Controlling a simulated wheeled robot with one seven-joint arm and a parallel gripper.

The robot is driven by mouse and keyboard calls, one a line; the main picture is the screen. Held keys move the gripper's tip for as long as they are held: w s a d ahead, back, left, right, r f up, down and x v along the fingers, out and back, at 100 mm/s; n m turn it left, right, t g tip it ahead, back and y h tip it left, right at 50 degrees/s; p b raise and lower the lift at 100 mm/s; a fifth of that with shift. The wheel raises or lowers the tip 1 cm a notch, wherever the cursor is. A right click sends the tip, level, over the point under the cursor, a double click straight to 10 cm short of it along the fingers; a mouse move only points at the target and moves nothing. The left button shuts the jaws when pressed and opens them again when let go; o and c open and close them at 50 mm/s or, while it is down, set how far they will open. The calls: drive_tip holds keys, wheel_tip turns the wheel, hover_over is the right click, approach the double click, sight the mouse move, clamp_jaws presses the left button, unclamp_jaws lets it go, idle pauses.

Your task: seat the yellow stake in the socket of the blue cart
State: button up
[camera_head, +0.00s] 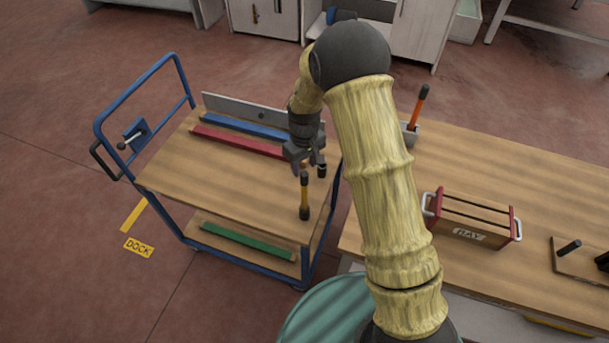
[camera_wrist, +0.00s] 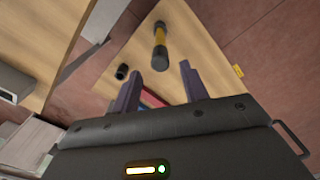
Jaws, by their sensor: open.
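The blue cart (camera_head: 160,215) has a wooden deck and stands left of the bench. The yellow stake (camera_head: 304,196), black at both ends, stands upright near the deck's front right corner. Its lower end is in or on a dark collar; I cannot tell how deep. The stake also shows in the wrist view (camera_wrist: 160,40). A short black socket (camera_head: 321,171) with nothing standing in it is at the deck's right edge, also in the wrist view (camera_wrist: 122,72). My gripper (camera_head: 305,163) is open and empty, above the deck just behind the stake, apart from it.
Blue (camera_head: 245,127) and red (camera_head: 237,142) bars lie at the deck's back; a green bar (camera_head: 246,241) lies on the lower shelf. On the bench (camera_head: 500,165) are an orange-handled stake (camera_head: 418,105) in a grey holder and a red-ended crate (camera_head: 472,222). The deck's left middle is clear.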

wheel_tip(320, 180, up, 5)
drive_tip(key=shift+w+f+b, duration=0.1)
drive_tip(key=shift+b, duration=0.5)
drive_tip(key=shift+a+r, duration=0.1)
drive_tip(key=shift+r, duration=0.1)
drive_tip(key=shift+s, duration=0.2)
drive_tip(key=shift+w+d+f, duration=0.1)
drive_tip(key=shift+w+d, duration=0.05)
drive_tip(key=shift+d, duration=0.05)
